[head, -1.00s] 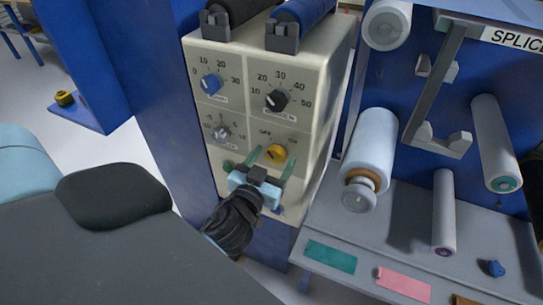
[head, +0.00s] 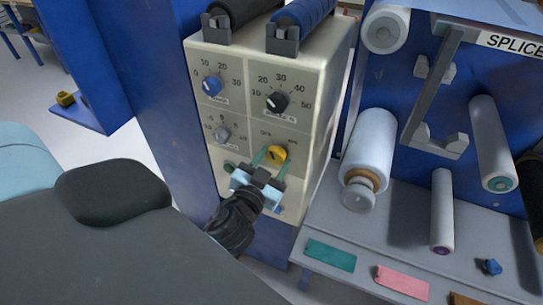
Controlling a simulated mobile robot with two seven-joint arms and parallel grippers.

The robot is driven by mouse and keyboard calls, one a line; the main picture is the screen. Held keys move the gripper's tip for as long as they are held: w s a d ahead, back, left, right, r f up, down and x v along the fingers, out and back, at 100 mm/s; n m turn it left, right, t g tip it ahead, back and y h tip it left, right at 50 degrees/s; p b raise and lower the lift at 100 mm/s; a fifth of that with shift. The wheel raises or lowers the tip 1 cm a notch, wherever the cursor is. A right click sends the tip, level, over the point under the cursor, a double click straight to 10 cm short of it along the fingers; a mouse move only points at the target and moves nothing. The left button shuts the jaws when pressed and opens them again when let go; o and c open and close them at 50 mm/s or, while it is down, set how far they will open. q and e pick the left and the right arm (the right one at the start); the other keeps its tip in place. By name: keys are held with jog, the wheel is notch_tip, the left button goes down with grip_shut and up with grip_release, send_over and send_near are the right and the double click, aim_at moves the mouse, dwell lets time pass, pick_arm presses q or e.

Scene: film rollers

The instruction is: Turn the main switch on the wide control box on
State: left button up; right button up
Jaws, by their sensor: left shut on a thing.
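The wide control box (head: 313,75) is a cream box in the upper middle of the head view, with several knobs on its front. The main switch (head: 277,153) is the yellow rotary knob at the lower right of the panel, with OFF lettering to its upper left and ON lettering to its upper right. My left gripper (head: 270,158) reaches up from below, and its two green fingers are shut on the yellow knob. The knob's lower part is partly hidden by the fingers. My right gripper is not in view.
A blue knob (head: 212,86), a black knob (head: 277,102) and a grey knob (head: 221,134) sit close above and left of the yellow one. A grey shelf (head: 398,219) with rollers, including a white roller (head: 369,146), stands to the right.

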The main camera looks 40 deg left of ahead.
pick_arm(q)
jog(key=m+p, duration=0.1)
jog(key=m, duration=0.4)
jog(key=shift+r+m+p, duration=0.15)
jog(key=shift+m+p, duration=0.15)
jog(key=shift+p, duration=0.05)
jog(key=m+p, duration=0.1)
jog(key=m, duration=0.2)
jog(key=shift+m, duration=1.4)
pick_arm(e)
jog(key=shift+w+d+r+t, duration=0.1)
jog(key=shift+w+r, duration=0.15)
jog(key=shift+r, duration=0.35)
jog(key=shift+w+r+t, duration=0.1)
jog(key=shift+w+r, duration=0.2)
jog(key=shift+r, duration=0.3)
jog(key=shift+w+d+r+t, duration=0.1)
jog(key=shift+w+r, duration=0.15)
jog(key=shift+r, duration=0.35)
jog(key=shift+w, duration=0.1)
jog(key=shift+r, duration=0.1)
pick_arm(q)
jog(key=o, duration=1)
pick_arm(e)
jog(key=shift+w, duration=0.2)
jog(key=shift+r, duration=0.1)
pick_arm(q)
jog(key=shift+f, duration=0.2)
